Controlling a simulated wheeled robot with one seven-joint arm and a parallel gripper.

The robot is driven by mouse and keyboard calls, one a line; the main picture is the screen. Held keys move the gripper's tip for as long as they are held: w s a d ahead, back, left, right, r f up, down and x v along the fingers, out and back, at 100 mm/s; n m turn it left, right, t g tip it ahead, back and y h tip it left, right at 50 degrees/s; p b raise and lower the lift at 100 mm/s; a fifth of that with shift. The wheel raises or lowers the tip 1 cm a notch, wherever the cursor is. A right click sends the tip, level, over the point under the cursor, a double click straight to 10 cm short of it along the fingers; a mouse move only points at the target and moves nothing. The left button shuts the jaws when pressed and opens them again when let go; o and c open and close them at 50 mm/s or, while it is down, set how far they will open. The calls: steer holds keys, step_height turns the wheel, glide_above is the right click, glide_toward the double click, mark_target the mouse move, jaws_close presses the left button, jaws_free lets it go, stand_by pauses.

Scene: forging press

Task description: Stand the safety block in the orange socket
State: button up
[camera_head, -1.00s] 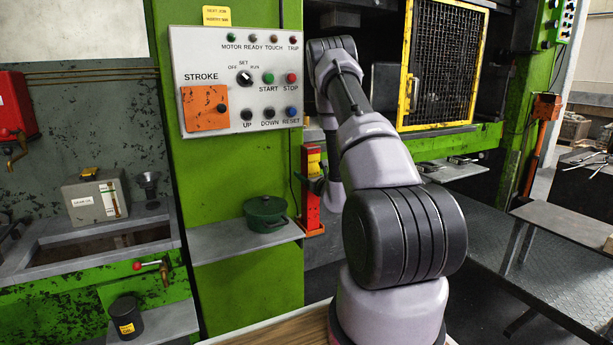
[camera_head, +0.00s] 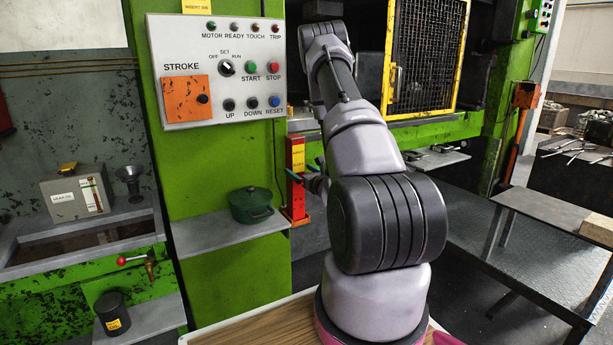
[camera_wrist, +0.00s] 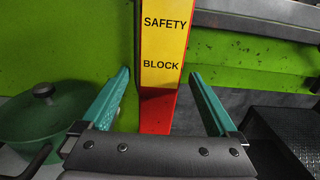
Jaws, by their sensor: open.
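The safety block (camera_wrist: 166,45) is an upright red bar with a yellow label reading "SAFETY BLOCK". My gripper (camera_wrist: 158,76) has two green fingers, spread apart and empty. In the wrist view one finger is on each side of the block's lower part, with gaps between. In the head view my gripper (camera_head: 306,170) is at the block, partly hidden by my arm. An orange bracket (camera_head: 526,95) is on the right press post; I cannot tell if it is the socket.
A green lidded pot (camera_head: 251,204) sits on the shelf (camera_head: 205,236) left of the block; it shows close to my left finger in the wrist view (camera_wrist: 50,118). The control panel (camera_head: 218,70) is above. A yellow mesh guard (camera_head: 428,55) and metal table (camera_head: 555,215) are right.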

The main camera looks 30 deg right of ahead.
steer(key=s, duration=0.4)
steer(key=shift+s+d, duration=0.1)
steer(key=s+a+r+n+g+y, duration=0.2)
steer(key=a+r+n+g+y, duration=0.2)
steer(key=a+r+n+y, duration=0.95)
steer(key=s+a+r+n+g, duration=0.3)
steer(key=s+a+r+g, duration=0.15)
steer(key=a, duration=0.25)
steer(key=s+a+r+n+g, duration=0.25)
steer(key=s+a+g, duration=0.2)
steer(key=a, duration=0.25)
steer(key=s+r+n+g+h, duration=0.25)
steer(key=s+n+h, duration=0.4)
steer(key=s, duration=0.65)
steer(key=s+d+r+n+t+h, duration=0.3)
steer(key=d+r+n+t+h, duration=0.1)
steer(key=d+r+n+h, duration=0.1)
steer(key=shift+d+r+n+t+h, duration=0.35)
steer(key=shift+d+r+n, duration=0.15)
steer(key=shift+d, duration=0.65)
steer(key=shift+s, duration=0.1)
steer(key=shift+c, duration=0.3)
